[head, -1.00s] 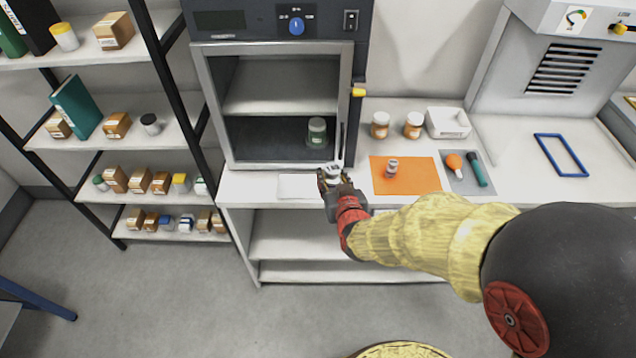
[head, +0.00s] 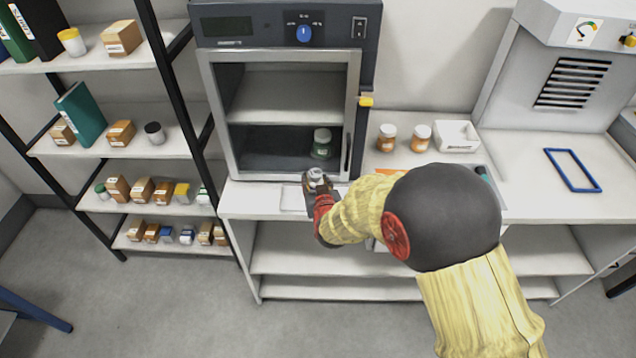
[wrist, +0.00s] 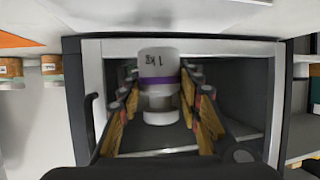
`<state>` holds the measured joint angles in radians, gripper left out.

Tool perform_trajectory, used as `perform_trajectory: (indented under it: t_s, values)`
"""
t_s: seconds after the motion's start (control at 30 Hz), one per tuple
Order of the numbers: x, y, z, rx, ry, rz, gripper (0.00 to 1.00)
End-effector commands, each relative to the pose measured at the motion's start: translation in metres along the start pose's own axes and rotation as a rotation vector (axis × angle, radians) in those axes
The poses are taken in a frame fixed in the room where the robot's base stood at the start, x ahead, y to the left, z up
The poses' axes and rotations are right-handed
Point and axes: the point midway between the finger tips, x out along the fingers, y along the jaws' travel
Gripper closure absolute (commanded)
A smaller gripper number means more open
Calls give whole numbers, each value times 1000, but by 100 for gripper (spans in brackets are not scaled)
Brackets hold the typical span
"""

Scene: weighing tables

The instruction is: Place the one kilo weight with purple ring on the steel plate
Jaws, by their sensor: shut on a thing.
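The one kilo weight is a pale cylinder with a purple ring and a "1 kg" mark, clear in the wrist view (wrist: 158,68). My gripper (wrist: 160,105) is shut on it, with the fingers on both sides. In the head view the weight's top (head: 316,174) shows in my gripper (head: 314,184), at the front of the counter before the cabinet. The steel plate (head: 292,198) is a thin pale plate on the counter, partly hidden by my gripper. The weight is at or over its right part; I cannot tell whether they touch.
An open-fronted cabinet (head: 212,110) with a green-labelled jar (head: 322,143) stands just behind. My arm hides most of an orange mat (head: 390,171). A blue frame (head: 572,170) lies further right.

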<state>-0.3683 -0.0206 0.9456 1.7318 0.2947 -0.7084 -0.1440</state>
Motion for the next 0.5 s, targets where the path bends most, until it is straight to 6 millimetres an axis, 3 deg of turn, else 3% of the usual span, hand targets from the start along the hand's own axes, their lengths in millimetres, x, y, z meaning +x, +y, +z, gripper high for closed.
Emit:
perform_trajectory:
  t_s: [0.3, 0.5]
  values:
    - [16, -2, 27, -1, 6, -1, 100]
    - [17, -2, 27, 0, 7, -1, 100]
